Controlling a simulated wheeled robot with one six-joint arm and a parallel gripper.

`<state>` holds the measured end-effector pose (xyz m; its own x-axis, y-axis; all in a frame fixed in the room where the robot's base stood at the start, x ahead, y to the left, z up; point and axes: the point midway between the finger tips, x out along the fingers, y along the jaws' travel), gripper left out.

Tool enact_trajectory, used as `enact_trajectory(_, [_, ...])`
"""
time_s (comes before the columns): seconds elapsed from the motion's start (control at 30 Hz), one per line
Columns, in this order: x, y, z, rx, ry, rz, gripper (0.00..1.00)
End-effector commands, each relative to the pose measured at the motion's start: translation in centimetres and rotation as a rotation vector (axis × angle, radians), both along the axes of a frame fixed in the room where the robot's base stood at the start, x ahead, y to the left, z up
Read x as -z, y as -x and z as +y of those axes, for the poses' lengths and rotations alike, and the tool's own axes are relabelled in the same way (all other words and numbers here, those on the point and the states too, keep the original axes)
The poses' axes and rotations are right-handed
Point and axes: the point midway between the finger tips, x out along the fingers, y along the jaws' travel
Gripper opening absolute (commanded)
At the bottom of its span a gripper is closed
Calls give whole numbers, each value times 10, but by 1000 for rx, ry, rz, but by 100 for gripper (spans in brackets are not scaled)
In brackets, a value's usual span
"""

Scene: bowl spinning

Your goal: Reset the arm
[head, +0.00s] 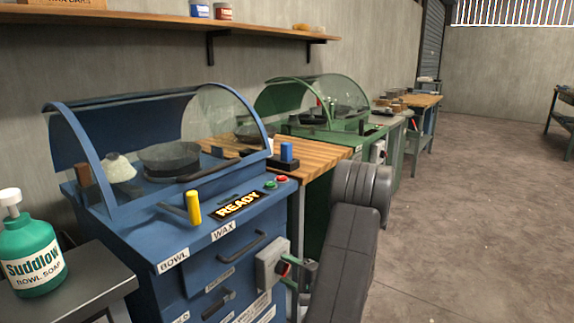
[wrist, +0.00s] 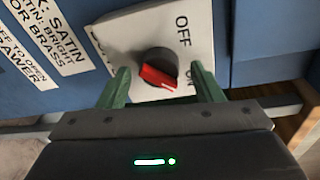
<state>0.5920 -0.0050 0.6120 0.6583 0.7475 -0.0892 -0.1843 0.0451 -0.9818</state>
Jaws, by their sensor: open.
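My gripper (wrist: 160,70) is open in the wrist view, with one green finger on each side of the red knob (wrist: 155,76). A gap shows between the knob and each finger. The knob sits on a white switch plate (wrist: 115,38) marked OFF and ON, and its pointed end is turned toward the ON side. In the head view my gripper (head: 300,268) is beside the grey switch box (head: 268,265) on the blue machine (head: 130,225). My dark arm stands in front of the machine's right side. The machine's display (head: 238,205) reads READY.
A soap bottle (head: 30,245) stands on a grey table at the left. A wooden bench (head: 325,163) and a green machine (head: 345,140) stand beyond the blue machine. The shelf (head: 150,22) runs along the wall. The floor (head: 470,220) at the right is clear.

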Motion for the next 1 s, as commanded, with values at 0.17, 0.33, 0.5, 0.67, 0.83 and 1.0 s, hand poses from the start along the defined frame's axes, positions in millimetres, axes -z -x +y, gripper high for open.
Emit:
enact_trajectory(0.17, [0, 0, 0, 0, 76, -105, 60])
enact_trajectory(0.33, [1, 1, 0, 1, 148, -204, 60])
enact_trajectory(0.5, [1, 1, 0, 0, 219, -301, 60])
enact_trajectory(0.67, [0, 1, 1, 0, 285, -392, 60])
enact_trajectory(0.83, [1, 1, 1, 0, 354, -486, 60])
enact_trajectory(1.0, [0, 1, 1, 0, 406, -559, 60])
